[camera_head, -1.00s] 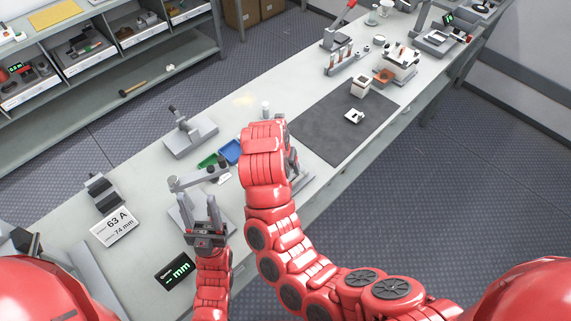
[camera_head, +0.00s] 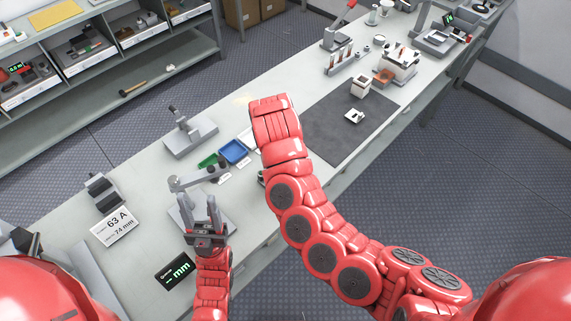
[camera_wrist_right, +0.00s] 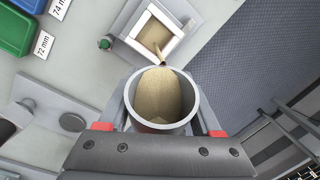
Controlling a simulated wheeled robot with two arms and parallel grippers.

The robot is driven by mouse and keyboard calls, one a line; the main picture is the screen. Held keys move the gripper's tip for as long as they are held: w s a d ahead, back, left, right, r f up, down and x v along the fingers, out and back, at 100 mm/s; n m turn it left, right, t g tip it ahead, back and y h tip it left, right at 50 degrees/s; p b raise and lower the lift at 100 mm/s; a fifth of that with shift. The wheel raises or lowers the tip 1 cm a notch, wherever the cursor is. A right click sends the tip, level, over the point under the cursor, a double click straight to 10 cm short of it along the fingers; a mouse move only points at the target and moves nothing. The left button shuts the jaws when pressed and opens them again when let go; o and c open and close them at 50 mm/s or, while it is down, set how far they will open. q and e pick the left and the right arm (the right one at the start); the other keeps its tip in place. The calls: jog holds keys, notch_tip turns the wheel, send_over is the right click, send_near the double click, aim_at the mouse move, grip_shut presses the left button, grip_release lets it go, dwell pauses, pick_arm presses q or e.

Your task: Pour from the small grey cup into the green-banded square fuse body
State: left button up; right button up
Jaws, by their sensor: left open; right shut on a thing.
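In the right wrist view my right gripper (camera_wrist_right: 161,120) is shut on the small grey cup (camera_wrist_right: 160,129), which holds tan sand. The sand slopes up to the cup's far lip. A thin tan stream shows at that lip, over the near edge of the white square fuse body (camera_wrist_right: 178,42). Sand shows inside the body's square opening. I cannot make out a green band. In the head view my right arm hides the right gripper, cup and this body. My left gripper (camera_head: 215,207) is open and empty above the bench's near left part.
The blue tray (camera_head: 234,151) and green tray (camera_head: 208,161) lie left of my right arm. A dark mat (camera_head: 330,127) holds a white square box (camera_head: 360,87) and a small white part (camera_head: 354,117). A digital readout (camera_head: 175,271) stands near the left gripper.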

jog(key=shift+a, duration=0.15)
jog(key=shift+s+r, duration=0.1)
jog(key=shift+r, duration=0.1)
jog(key=shift+f+t, duration=0.1)
jog(key=shift+t, duration=0.3)
jog(key=shift+d, duration=0.2)
jog(key=shift+f+t, duration=0.1)
jog(key=shift+t, duration=0.4)
